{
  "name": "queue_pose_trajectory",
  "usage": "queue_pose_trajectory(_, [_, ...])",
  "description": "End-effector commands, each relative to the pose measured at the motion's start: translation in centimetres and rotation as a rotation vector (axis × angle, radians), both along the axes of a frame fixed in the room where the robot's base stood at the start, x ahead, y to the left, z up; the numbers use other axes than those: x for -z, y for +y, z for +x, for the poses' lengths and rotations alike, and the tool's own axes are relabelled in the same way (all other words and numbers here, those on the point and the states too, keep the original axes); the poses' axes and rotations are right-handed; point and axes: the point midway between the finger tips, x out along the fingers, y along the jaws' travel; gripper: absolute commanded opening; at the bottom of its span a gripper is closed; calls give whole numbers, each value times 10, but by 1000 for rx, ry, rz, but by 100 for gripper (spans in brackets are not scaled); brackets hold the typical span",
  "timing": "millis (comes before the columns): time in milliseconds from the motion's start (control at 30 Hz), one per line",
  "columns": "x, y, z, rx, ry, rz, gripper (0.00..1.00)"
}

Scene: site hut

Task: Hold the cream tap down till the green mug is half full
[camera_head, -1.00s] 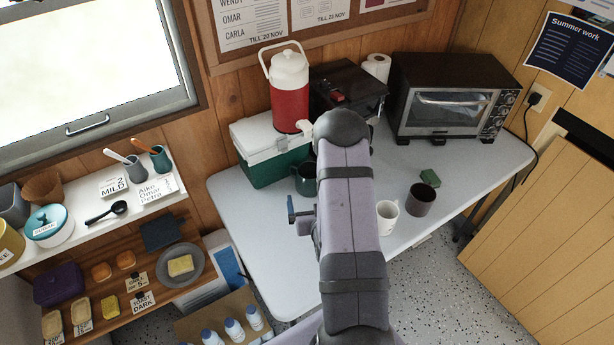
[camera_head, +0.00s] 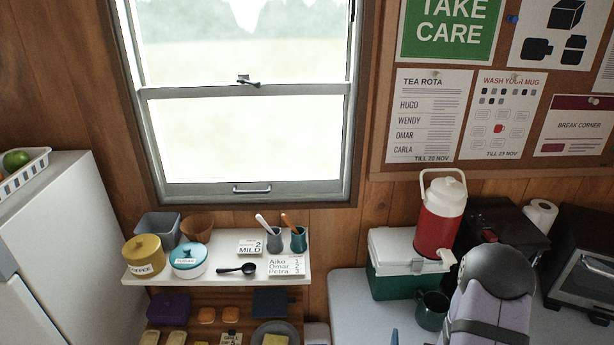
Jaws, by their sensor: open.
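The cream tap (camera_head: 447,257) sticks out low on the front of a red and white drinks jug (camera_head: 440,219), which stands on a green and white cool box. The dark green mug (camera_head: 431,311) is on the table below and a little left of the tap. Its inside and fill level cannot be made out. My arm rises at the lower right, close to the right of the mug. In this view my gripper is below the bottom edge or hidden; only a small blue piece shows at the bottom edge, and I cannot tell what it is.
The cool box (camera_head: 388,247) stands at the table's back left. A black machine (camera_head: 509,222) and a toaster oven (camera_head: 588,262) stand to the right. A white shelf (camera_head: 215,268) under the window holds tubs, cups and cards. The table (camera_head: 346,300) is bare left of the mug.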

Motion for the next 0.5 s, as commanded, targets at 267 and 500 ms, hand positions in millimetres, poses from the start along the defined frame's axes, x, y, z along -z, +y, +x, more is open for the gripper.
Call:
queue_pose_trajectory(267, [-17, 50, -4, -105, 264, 66, 100])
queue_pose_trajectory(500, [-42, 97, -42, -183, 512, 116, 100])
